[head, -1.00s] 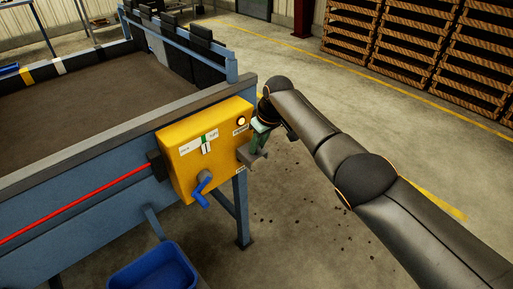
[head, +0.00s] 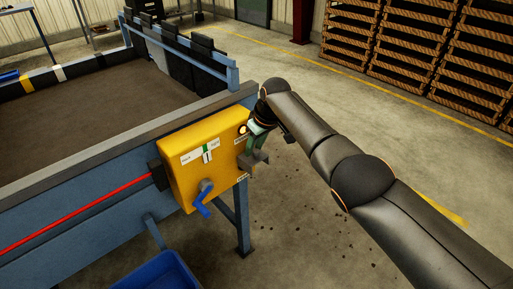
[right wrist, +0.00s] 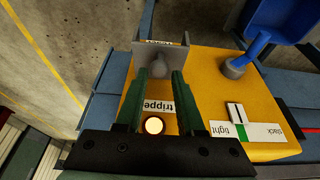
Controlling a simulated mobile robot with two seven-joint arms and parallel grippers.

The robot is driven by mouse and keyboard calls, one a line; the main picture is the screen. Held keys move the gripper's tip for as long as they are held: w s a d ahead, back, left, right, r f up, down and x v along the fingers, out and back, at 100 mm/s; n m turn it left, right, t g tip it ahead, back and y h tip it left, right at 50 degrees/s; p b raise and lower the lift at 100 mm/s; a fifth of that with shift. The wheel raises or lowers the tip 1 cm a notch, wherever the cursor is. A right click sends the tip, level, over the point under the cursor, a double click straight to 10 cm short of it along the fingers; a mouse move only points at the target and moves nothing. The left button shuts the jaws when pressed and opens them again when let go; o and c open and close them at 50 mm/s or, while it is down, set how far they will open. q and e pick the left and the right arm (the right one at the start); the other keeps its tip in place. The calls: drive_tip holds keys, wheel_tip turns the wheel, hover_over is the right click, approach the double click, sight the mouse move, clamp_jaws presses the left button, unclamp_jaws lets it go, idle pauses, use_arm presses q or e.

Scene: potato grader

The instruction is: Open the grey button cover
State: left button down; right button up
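The grey button cover (head: 254,163) sticks out from the right side of the yellow control box (head: 180,178). In the right wrist view the cover (right wrist: 160,60) is a grey plate with a rounded part in front of it, just beyond my fingertips. My right gripper (head: 258,145) is at the box's right side, by the cover. In the right wrist view its two green fingers (right wrist: 161,75) are apart, with their tips close to the cover; I cannot tell whether they touch it. Nothing is visibly held. My left gripper is not in view.
The box carries a blue-handled lever (head: 203,204), a slack/tight label (head: 208,154) and a lit lamp (right wrist: 154,126) marked "tripped". A red rod (head: 80,213) runs to its left. A blue bin (head: 158,274) is below. The floor to the right is open.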

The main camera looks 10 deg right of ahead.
drive_tip(key=shift+o, duration=1.2)
drive_tip(key=shift+s+d+f, duration=0.1)
drive_tip(key=shift+d+f, duration=0.05)
drive_tip(key=shift+f, duration=0.1)
drive_tip(key=shift+p+v, duration=0.5)
drive_tip(key=shift+v, duration=0.3)
drive_tip(key=v, duration=1.1)
drive_tip(key=shift+r, duration=0.1)
